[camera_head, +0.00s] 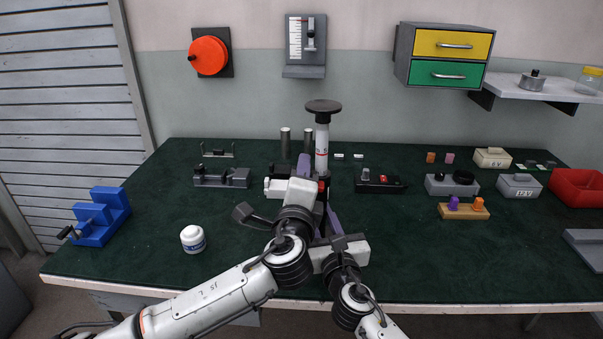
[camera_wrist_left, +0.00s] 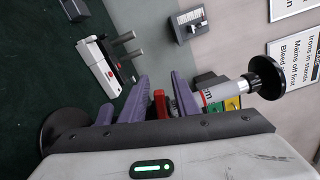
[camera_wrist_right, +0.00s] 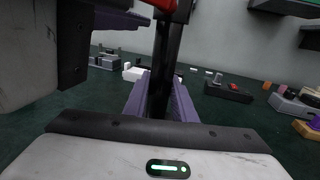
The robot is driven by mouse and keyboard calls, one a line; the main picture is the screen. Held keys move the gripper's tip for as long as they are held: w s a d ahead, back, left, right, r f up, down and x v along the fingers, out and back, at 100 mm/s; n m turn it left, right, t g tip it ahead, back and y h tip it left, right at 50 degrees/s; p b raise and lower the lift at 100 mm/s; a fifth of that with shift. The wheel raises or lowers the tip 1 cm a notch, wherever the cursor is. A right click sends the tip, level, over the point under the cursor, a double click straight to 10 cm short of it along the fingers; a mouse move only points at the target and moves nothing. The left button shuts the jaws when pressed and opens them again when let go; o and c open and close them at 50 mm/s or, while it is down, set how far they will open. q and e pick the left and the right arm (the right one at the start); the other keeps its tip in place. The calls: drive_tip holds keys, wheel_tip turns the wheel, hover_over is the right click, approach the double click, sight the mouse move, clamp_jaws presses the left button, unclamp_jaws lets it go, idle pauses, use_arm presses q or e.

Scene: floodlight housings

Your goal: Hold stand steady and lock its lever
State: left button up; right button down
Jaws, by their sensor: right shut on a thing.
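The stand (camera_head: 322,140) is upright, with a black round top, a pale tube with red bands and a dark lower post. Its black base disc shows in the left wrist view (camera_wrist_left: 62,128). A red lever part (camera_wrist_left: 160,103) sits at the collar below the tube. My left gripper (camera_wrist_left: 163,92) has its purple fingers apart on either side of this red part, with a gap visible. My right gripper (camera_wrist_right: 160,100) is shut on the black post, below my left gripper. In the head view my left wrist and arm partly hide the lower stand.
A white jar (camera_head: 193,239) and blue stepped block (camera_head: 101,216) are on the left of the green table (camera_head: 150,265). A white-and-black fixture (camera_head: 277,187) and a black box with a red part (camera_head: 380,181) flank the stand.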

use_arm(q)
drive_tip(key=shift+c, duration=0.4)
clamp_jaws()
drive_tip(key=shift+f+n, duration=0.25)
drive_tip(key=shift+n, duration=0.4)
drive_tip(key=shift+f+n, duration=0.25)
drive_tip(key=shift+n, duration=0.4)
drive_tip(key=shift+o, duration=0.4)
unclamp_jaws()
drive_tip(key=s, duration=1.2)
drive_tip(key=shift+a, duration=0.1)
